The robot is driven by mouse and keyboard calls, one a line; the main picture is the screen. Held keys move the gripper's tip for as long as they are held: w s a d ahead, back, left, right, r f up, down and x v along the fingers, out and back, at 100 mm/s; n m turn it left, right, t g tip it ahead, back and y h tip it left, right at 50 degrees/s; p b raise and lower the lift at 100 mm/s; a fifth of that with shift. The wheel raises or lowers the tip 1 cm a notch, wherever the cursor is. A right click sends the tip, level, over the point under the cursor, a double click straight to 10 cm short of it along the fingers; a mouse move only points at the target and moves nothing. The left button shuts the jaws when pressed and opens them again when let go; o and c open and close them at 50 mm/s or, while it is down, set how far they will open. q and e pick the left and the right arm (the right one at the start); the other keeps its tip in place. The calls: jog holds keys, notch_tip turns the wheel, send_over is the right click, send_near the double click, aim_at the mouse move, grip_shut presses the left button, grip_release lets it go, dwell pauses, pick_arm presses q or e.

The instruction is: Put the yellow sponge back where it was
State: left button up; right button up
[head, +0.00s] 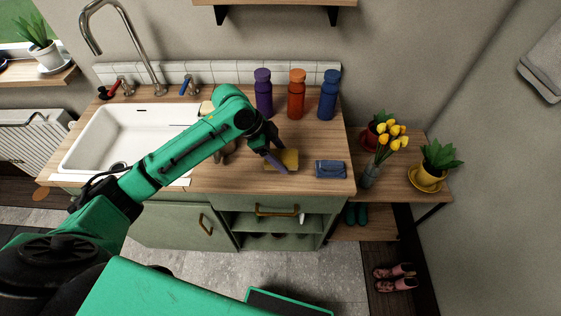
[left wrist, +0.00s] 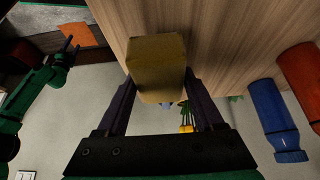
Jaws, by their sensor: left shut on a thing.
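The yellow sponge (head: 289,157) is at the front right part of the wooden counter, left of a folded blue cloth. My left gripper (head: 274,160) is shut on it; in the left wrist view the sponge (left wrist: 156,65) sits between the two dark fingers (left wrist: 155,100). I cannot tell whether the sponge touches the counter or is held just above it. Part of the sponge is hidden behind a finger in the head view. In the left wrist view a green arm of mine shows at the left, with dark finger-like parts (left wrist: 70,46) at its end, too small to read.
The folded blue cloth (head: 331,169) lies close right of the sponge. Purple (head: 263,95), orange (head: 297,95) and blue (head: 328,97) bottles stand behind. A white sink (head: 80,148) is at left. Tulips (head: 390,140) and a potted plant (head: 437,165) stand on the lower side table (head: 400,185).

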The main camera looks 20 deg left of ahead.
pick_arm(q)
jog(key=f, duration=0.3)
jog(key=shift+s, duration=0.2)
jog(key=shift+f, duration=0.2)
jog(key=o, duration=1.5)
jog(key=shift+w, duration=0.1)
jog(key=v, duration=1.2)
jog(key=shift+b, duration=0.45)
